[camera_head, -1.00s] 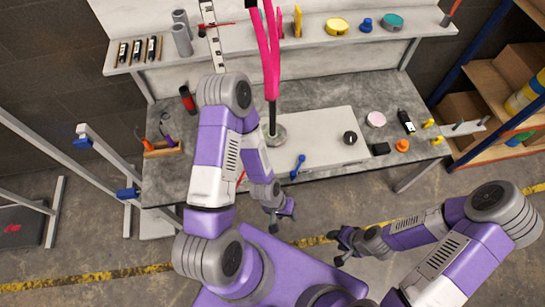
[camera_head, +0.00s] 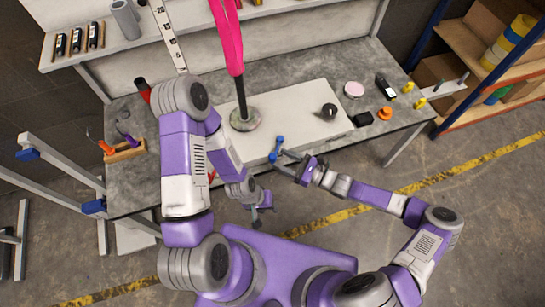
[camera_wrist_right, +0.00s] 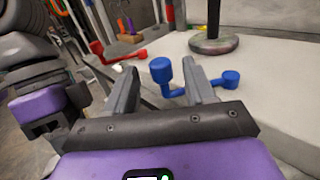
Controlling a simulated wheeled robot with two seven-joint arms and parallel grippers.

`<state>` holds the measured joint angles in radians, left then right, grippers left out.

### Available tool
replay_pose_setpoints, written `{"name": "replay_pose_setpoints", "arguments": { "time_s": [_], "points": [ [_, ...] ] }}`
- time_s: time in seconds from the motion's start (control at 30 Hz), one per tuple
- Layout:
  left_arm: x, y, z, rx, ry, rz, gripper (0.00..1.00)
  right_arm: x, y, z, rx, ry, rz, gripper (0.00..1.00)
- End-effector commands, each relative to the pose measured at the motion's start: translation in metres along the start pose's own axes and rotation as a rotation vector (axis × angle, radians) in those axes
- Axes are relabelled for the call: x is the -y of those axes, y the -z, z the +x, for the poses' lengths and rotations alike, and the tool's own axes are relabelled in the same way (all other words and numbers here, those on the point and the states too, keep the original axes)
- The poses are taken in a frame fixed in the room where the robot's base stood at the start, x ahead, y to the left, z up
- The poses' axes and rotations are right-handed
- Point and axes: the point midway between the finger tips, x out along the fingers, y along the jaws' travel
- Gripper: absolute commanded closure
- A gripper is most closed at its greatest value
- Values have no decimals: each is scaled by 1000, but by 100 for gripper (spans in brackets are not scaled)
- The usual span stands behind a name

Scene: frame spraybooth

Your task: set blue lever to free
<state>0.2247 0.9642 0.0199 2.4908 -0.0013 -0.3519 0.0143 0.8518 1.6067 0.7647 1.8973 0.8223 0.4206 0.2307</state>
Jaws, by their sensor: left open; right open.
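The blue lever (camera_head: 278,147) is at the front edge of the white board on the workbench. In the right wrist view its round knob (camera_wrist_right: 161,70) shows between my two fingertips, and its arm runs right, behind the right finger, to a blue hub (camera_wrist_right: 231,80). My right gripper (camera_head: 283,162) is open at the lever; I cannot tell whether a finger touches it. It fills the lower middle of the right wrist view (camera_wrist_right: 163,68). My left gripper (camera_head: 262,212) is open and empty, below the bench's front edge, away from the lever.
A red lever (camera_wrist_right: 112,54) sits left of the blue one. A round-based stand (camera_head: 244,120) with a pink drape is behind the levers. A black tape roll (camera_head: 329,111) lies on the board (camera_head: 285,108).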

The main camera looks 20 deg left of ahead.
Motion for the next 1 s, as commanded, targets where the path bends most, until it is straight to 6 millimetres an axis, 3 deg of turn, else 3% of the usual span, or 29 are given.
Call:
{"name": "replay_pose_setpoints", "arguments": {
  "time_s": [0.1, 0.3, 0.63, 1.0],
  "points": [
    [2, 0, 6, 0, 0, 0, 55, -1, 2, 21, 1, -3, 1, 46],
    [4, 0, 11, 0, 0, 0, 55, -1, 2, 41, -2, -3, -3, 46],
    [4, 0, 11, 0, 0, 0, 55, -1, 1, 45, -5, -2, -3, 46],
    [4, 0, 11, 0, 0, 0, 55, -1, 2, 45, -5, -3, -3, 100]
  ]
}}
